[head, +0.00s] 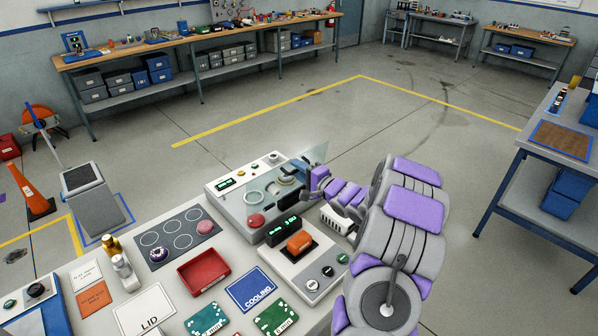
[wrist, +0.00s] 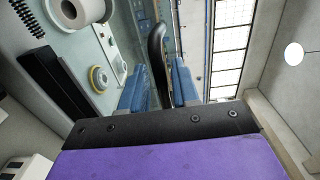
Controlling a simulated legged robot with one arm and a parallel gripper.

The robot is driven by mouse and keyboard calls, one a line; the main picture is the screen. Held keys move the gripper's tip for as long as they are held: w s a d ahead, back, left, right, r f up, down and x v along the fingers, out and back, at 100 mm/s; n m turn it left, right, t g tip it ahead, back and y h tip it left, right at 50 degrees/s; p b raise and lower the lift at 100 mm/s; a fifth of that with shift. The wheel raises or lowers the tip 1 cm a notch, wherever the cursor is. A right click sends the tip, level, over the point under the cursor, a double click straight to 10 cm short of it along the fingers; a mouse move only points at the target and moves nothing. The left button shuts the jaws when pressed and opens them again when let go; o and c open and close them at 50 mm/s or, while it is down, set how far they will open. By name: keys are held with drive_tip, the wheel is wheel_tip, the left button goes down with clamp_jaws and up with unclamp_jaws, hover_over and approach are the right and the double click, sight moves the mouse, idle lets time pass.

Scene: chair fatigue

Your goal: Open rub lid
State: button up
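The rub lid (head: 316,153) is a clear pane on the pale tester (head: 240,205) in the head view; it looks tilted up, though its edges are hard to make out. In the wrist view its black curved handle (wrist: 157,55) stands between the two blue fingers of my gripper (wrist: 159,85). In the head view my gripper (head: 318,180) is at the pane's right edge, and the fingertips and handle are too small to make out.
A digital-display unit with an orange block (head: 300,241) stands close in front of the tester. A red tray (head: 203,271), a COOLING card (head: 251,289) and green boards lie on the bench. Open floor (head: 340,130) lies behind; a side table (head: 520,190) stands at right.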

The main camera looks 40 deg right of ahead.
clamp_jaws()
idle(0.3)
drive_tip(key=shift+f, duration=0.1)
